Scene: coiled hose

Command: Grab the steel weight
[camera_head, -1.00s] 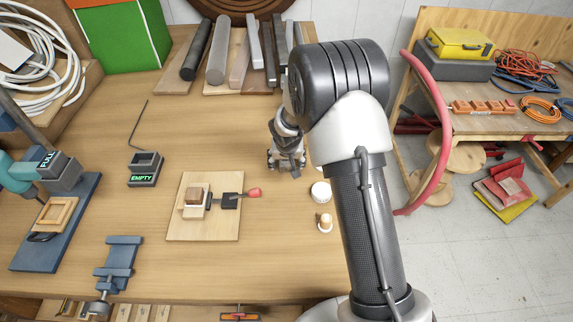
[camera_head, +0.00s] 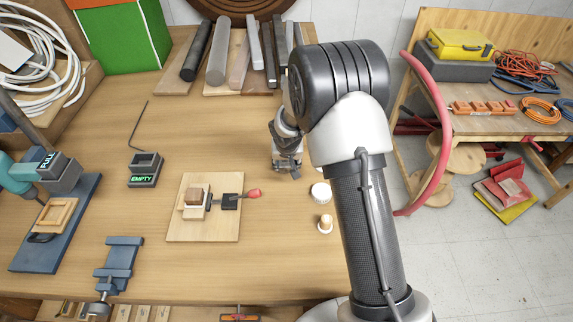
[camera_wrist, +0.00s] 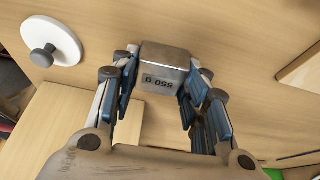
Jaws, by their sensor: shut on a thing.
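In the head view my gripper (camera_head: 287,165) is over the right part of the workbench, beyond the wooden clamp board. The weight is mostly hidden there by my gripper and arm. I cannot tell whether its underside touches the bench.
A white round knob-topped piece (camera_wrist: 52,40) is close by on the bench. A wooden board with a red-handled clamp (camera_head: 225,230) lies to the left, with an "EMPTY" block (camera_head: 145,170) beyond. Metal bars (camera_head: 217,55) lie at the back. Bare bench (camera_head: 215,145) lies between.

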